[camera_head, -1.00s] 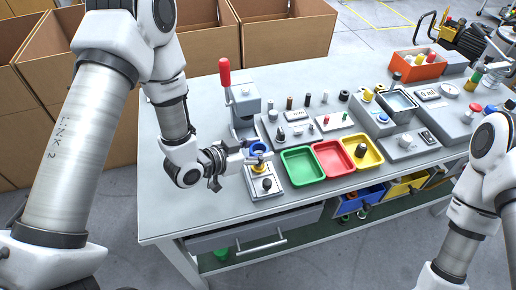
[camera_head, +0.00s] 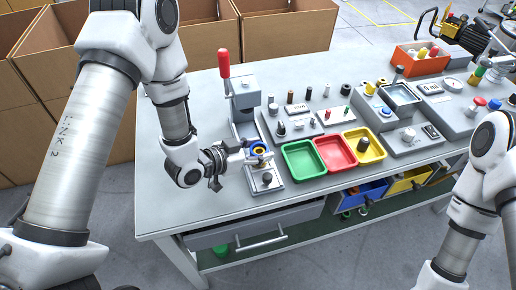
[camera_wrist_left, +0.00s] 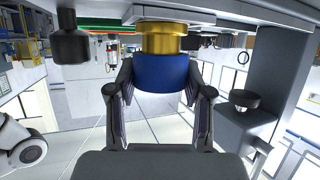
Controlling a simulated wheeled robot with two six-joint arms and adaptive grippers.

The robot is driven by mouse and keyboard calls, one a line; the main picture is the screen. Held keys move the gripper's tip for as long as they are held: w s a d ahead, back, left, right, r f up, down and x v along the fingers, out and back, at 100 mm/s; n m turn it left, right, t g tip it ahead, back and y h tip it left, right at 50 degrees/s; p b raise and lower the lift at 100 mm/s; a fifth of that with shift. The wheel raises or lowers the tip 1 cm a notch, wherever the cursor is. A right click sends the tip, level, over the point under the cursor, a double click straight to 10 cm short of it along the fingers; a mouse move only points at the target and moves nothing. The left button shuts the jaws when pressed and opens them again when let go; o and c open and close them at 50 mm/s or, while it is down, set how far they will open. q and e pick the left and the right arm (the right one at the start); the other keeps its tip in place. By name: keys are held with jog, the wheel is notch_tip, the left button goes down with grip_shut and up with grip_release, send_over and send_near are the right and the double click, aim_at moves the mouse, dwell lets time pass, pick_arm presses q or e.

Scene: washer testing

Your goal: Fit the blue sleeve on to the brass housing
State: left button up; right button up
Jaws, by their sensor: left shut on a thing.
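The blue sleeve (camera_head: 251,147) is at the small press station on the left of the bench. The brass housing (camera_head: 260,150) shows inside the sleeve's ring. In the left wrist view, which looks upside down, the blue sleeve (camera_wrist_left: 161,76) sits against the brass housing (camera_wrist_left: 160,40) and in line with it. The housing's wider flange stays clear of the sleeve. How deeply they overlap is hidden. My left gripper (camera_head: 254,158) is shut on the sleeve, one finger on each side. My right arm shows at the right edge, but its gripper is out of view.
A press with a red-handled lever (camera_head: 224,64) stands just behind the left gripper. A dark knob (camera_head: 267,178) is on the station plate in front. Green (camera_head: 287,170), red and yellow trays lie to the right. The bench's left front area is clear.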

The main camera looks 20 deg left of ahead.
pick_arm(q)
jog(key=shift+f+b, duration=0.45)
jog(key=shift+f, duration=0.3)
jog(key=shift+f, duration=0.1)
jog(key=o, duration=1.2)
jog(key=shift+o, duration=0.2)
jog(key=v, duration=0.7)
jog(key=shift+s+a, duration=0.2)
jog(key=shift+s, duration=0.05)
